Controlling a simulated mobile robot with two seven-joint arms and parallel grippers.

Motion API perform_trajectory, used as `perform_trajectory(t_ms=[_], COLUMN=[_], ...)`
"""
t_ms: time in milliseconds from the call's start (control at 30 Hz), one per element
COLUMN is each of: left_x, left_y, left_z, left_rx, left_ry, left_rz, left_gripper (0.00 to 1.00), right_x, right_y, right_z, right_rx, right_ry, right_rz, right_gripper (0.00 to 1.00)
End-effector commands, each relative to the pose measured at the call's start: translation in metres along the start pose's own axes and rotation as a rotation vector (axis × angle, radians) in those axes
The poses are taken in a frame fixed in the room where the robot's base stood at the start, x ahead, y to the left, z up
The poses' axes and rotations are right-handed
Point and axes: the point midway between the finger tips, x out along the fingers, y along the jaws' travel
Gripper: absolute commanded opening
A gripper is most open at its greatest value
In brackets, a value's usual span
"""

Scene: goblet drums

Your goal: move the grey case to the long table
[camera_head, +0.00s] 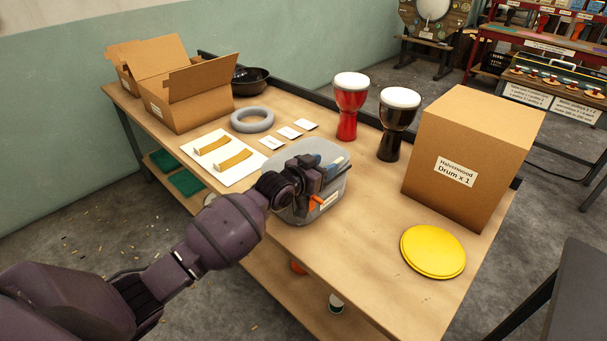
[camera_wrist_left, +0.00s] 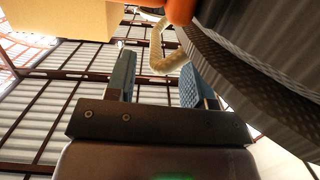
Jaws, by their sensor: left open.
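A grey, open-topped plastic case (camera_head: 300,211) stands on the long wooden table (camera_head: 375,255), near its front edge. It has a white label on its side, and my arm hides part of it. My left gripper (camera_head: 333,168) is over the case's right part, with its fingers apart. An orange piece (camera_head: 316,201) shows below the gripper. In the left wrist view, the two blue-padded fingers of my left gripper (camera_wrist_left: 158,78) are apart. A tan curved piece (camera_wrist_left: 160,52) shows beyond them; I cannot tell whether it is between them. My right gripper is not in view.
An open cardboard box (camera_head: 190,105), dark bowl (camera_head: 250,80) and grey ring (camera_head: 252,120) are at the left. Two goblet drums, red (camera_head: 348,105) and black (camera_head: 394,122), stand behind. A tall carton (camera_head: 465,150) and yellow discs (camera_head: 433,251) are right. Bare tabletop lies in front.

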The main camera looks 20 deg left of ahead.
Motion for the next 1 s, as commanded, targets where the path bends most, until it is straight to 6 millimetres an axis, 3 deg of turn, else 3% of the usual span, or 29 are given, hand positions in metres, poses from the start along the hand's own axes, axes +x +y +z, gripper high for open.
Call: perform_trajectory(t_ms=[400, 600, 800, 867, 1000], left_x=[-0.075, -0.092, -0.097, -0.099, -0.12], left_y=[0.0, 0.0, 0.0, 0.001, 0.009], left_z=[-0.001, 0.0, 0.001, 0.006, 0.043], left_rx=[0.0, 0.001, -0.001, -0.003, -0.017], left_ry=[0.0, 0.0, -0.002, -0.008, -0.052], left_rz=[-0.001, -0.001, -0.001, -0.005, -0.034], left_gripper=[0.48, 0.48, 0.48, 0.48, 0.48], right_x=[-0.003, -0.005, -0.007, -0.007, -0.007], right_y=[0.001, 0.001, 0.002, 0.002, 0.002], right_z=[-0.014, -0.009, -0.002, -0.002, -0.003], right_rx=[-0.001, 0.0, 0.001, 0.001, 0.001], right_ry=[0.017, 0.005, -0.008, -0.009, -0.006], right_rz=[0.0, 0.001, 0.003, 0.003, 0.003], right_gripper=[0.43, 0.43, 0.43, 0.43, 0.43])
